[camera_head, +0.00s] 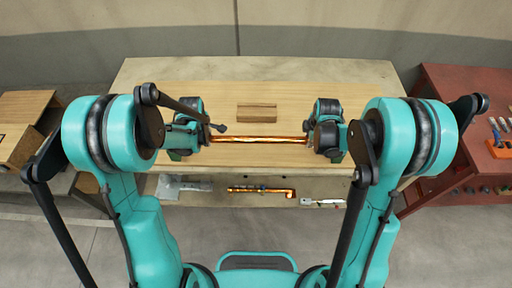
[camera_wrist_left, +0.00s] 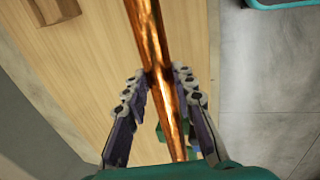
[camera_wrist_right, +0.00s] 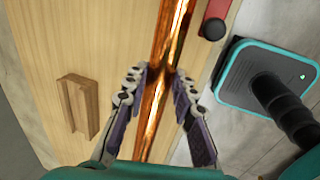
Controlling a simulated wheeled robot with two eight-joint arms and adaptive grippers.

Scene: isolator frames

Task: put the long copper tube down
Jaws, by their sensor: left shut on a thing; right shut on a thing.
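The long copper tube (camera_head: 258,140) lies level from left to right between my two grippers, over the front part of the wooden bench. My left gripper (camera_wrist_left: 161,75) is shut on the tube near its left end, with a finger on each side. My right gripper (camera_wrist_right: 161,75) is shut on the tube near its right end in the same way. The tube also shows in the left wrist view (camera_wrist_left: 150,40) and in the right wrist view (camera_wrist_right: 168,40). Whether it touches the bench top I cannot tell.
The wooden bench (camera_head: 200,90) is mostly bare. A small grooved wooden block (camera_head: 257,112) stands on it behind the tube. A lower shelf (camera_head: 220,198) holds a copper piece (camera_head: 262,190) and tools. A red table (camera_head: 440,90) stands at right, wooden boxes (camera_head: 22,115) at left.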

